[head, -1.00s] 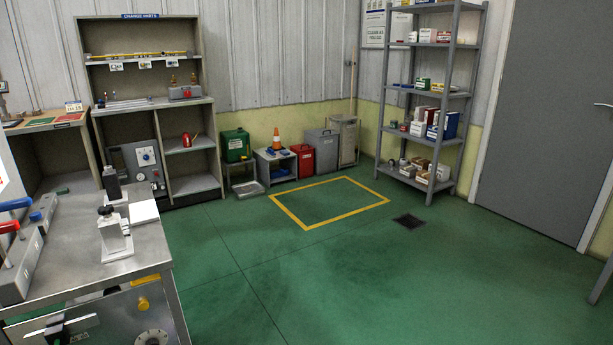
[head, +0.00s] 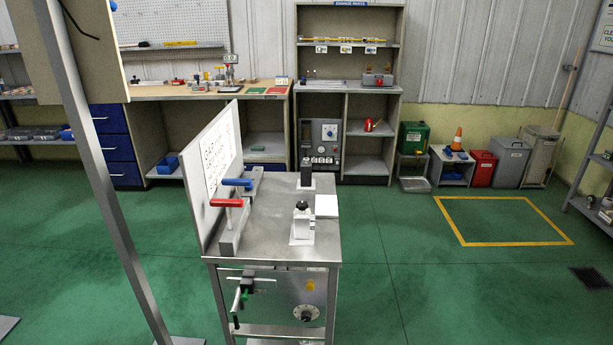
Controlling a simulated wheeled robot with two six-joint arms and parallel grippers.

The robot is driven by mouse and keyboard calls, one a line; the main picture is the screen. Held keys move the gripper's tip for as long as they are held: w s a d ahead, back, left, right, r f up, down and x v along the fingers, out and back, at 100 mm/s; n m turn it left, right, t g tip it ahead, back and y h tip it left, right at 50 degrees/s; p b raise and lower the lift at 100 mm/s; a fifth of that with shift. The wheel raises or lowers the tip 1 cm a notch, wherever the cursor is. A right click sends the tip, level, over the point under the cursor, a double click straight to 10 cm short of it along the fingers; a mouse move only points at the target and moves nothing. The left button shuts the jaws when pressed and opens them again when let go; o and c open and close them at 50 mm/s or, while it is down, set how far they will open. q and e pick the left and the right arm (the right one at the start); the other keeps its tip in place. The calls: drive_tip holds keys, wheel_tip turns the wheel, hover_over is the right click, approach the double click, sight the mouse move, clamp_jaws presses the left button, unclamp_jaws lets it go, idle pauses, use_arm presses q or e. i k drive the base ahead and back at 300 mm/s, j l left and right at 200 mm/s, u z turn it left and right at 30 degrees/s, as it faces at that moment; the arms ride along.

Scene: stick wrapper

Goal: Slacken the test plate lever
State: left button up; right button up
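A steel stand (head: 275,232) is in the middle of the head view. On its top are a red-handled lever (head: 227,203) and a blue-handled lever (head: 238,183), both with horizontal handles, on a grey block (head: 233,235). Also on top are a white device with a black knob (head: 302,223), a dark block (head: 307,173) and a white plate (head: 327,206). I cannot tell which is the test plate lever. Neither gripper is in view.
A white board (head: 218,163) with printed symbols stands upright along the stand's left side. A slanting grey post (head: 107,190) is nearer on the left. A workbench (head: 205,94) and shelf unit (head: 345,95) line the back. Green floor (head: 440,290) right of the stand is clear.

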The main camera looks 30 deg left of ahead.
sight(234, 309)
drive_tip(key=j+u, duration=0.1)
drive_tip(key=u, duration=0.3)
drive_tip(key=i+j+u, duration=0.1)
drive_tip(key=u, duration=0.65)
drive_tip(key=i+j+u, duration=0.1)
drive_tip(key=u, duration=0.3)
